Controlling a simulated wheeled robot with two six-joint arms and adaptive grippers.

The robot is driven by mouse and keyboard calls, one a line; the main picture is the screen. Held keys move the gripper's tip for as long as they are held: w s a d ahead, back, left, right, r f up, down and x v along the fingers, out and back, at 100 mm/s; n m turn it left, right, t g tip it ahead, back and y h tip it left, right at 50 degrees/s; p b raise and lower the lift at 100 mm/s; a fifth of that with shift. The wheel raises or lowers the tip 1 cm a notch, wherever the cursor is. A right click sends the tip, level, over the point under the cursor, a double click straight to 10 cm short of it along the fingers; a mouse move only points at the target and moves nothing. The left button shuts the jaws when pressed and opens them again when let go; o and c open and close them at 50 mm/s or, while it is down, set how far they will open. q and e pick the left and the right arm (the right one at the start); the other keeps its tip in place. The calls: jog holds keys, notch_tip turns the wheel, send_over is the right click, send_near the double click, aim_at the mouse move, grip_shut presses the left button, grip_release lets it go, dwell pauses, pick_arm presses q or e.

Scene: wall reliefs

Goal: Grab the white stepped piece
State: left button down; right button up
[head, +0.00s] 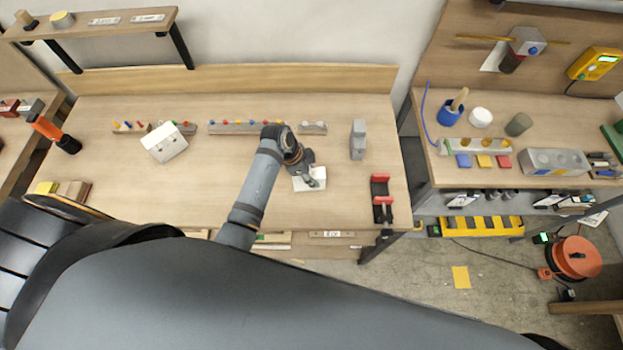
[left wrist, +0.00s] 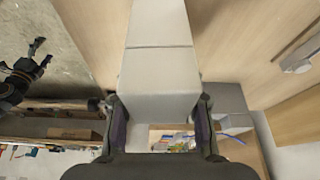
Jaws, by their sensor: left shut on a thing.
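The white stepped piece (head: 318,185) is low over the middle of the workbench in the head view, partly hidden by my left gripper (head: 308,176). In the left wrist view the piece (left wrist: 160,65) is large and pale, with a step line across it. The left fingers (left wrist: 161,128) stand on either side of it and are shut on it. I cannot tell if it touches the bench. At the left edge of the wrist view, a dark gripper with spread fingers, which looks like my right one (left wrist: 43,53), is empty over the floor.
A white slanted block (head: 164,143) stands left on the bench (head: 120,195). Peg strips (head: 232,127) line the back. A grey block (head: 358,140) and a red-and-black holder (head: 381,198) stand to the right. The bench between the slanted block and my arm is clear.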

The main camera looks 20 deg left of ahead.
pick_arm(q)
jog(key=s+a+r+b, duration=0.3)
jog(key=s+a+r, duration=0.2)
jog(key=s+r, duration=0.5)
jog(key=s, duration=0.3)
jog(key=shift+a, duration=0.2)
